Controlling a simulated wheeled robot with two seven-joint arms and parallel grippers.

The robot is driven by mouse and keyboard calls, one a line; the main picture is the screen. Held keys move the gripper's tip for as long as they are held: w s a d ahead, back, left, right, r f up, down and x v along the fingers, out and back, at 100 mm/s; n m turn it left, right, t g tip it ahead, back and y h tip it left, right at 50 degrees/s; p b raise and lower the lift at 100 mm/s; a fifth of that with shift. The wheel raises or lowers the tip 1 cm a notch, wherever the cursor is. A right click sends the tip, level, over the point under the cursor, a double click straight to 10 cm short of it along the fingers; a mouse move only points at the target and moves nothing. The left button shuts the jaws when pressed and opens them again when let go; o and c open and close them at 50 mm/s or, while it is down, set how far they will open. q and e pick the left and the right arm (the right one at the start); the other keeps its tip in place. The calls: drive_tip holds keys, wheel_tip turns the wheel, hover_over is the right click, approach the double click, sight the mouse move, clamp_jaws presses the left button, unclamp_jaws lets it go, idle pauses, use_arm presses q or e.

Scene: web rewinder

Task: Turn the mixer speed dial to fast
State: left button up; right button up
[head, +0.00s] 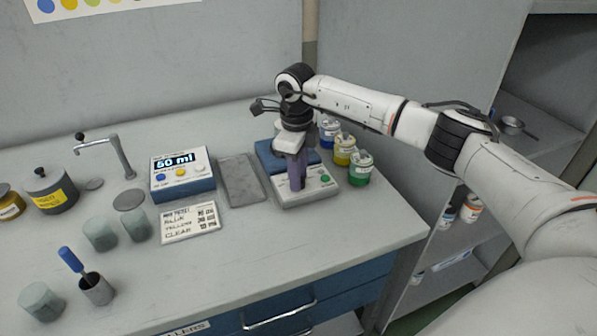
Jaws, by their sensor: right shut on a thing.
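The mixer (309,191) stands toward the right end of the bench, with a light front panel and a blue rear part. A round green spot (324,178) shows on the right of its panel. My right gripper (296,184) reaches down from above onto the panel, left of the green spot. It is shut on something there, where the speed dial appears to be. The fingers hide the dial, so its setting cannot be read. My left gripper is not in view.
Blue, yellow and green-labelled jars (360,168) stand close to the mixer's right. A grey mat (241,180), a dispenser reading 50 ml (183,181) and a written card (190,222) lie left. Cups and a tap stand farther left. The front right bench is clear.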

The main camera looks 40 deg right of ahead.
drive_tip(key=m, duration=0.2)
drive_tip(key=shift+r+m+p, duration=0.1)
drive_tip(key=shift+m+p, duration=0.3)
drive_tip(key=m+p, duration=0.1)
drive_tip(key=m, duration=0.2)
drive_tip(key=shift+m, duration=0.3)
drive_tip(key=m+p, duration=0.1)
drive_tip(key=m, duration=0.2)
drive_tip(key=shift+w+m+g, duration=0.1)
drive_tip(key=shift+m+g, duration=0.2)
drive_tip(key=m+p, duration=0.1)
drive_tip(key=m, duration=0.2)
drive_tip(key=shift+m+p, duration=0.3)
drive_tip(key=m+p, duration=0.1)
drive_tip(key=m, duration=0.3)
drive_tip(key=shift+m, duration=0.3)
drive_tip(key=m, duration=0.5)
drive_tip(key=shift+w+y, duration=0.1)
drive_tip(key=shift+y, duration=0.2)
drive_tip(key=o, duration=1)
